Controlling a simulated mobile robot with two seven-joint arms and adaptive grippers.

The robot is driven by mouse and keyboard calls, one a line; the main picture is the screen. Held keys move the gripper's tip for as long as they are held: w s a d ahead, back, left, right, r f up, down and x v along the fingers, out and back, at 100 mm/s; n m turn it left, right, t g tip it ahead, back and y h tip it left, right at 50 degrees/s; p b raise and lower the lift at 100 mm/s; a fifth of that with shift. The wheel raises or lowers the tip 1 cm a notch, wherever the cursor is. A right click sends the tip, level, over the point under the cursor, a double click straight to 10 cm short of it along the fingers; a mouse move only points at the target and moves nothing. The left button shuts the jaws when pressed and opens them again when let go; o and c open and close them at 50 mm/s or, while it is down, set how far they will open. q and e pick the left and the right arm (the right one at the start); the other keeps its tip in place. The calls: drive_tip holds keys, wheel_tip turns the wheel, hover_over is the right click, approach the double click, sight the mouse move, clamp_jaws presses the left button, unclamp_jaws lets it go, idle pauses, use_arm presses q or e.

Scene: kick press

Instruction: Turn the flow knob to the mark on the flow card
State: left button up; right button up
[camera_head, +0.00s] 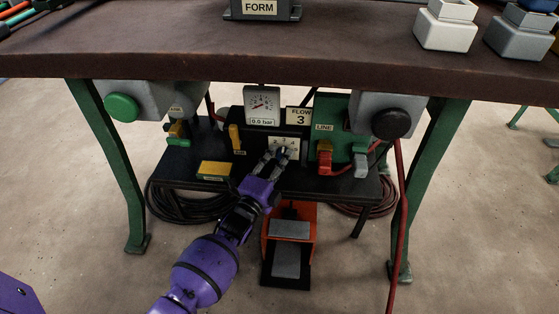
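The flow card (300,117) reads "FLOW 3" and stands upright at the back of the low shelf under the bench. Below it is a pale scale plate (291,140) with small numbers, 3 and 4 among them. The flow knob (289,153) is a small dark shape in front of this plate, mostly hidden by my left gripper (277,156). The gripper reaches up from below with its fingertips at the knob. I cannot tell whether the fingers press on it, or where the knob points. My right gripper is out of view.
A gauge (262,103) reading 0.0 bar stands left of the card. The bench edge (300,69) overhangs. An orange pedal (290,229) stands below.

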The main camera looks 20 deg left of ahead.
use_arm(q)
drive_tip(key=shift+o, duration=1.1)
drive_tip(key=shift+f, duration=0.4)
drive_tip(key=shift+r, duration=0.1)
drive_tip(key=shift+r, duration=0.1)
drive_tip(key=shift+s, duration=0.15)
drive_tip(key=s+a+f, duration=0.1)
drive_tip(key=s, duration=1)
drive_tip(key=shift+s, duration=0.35)
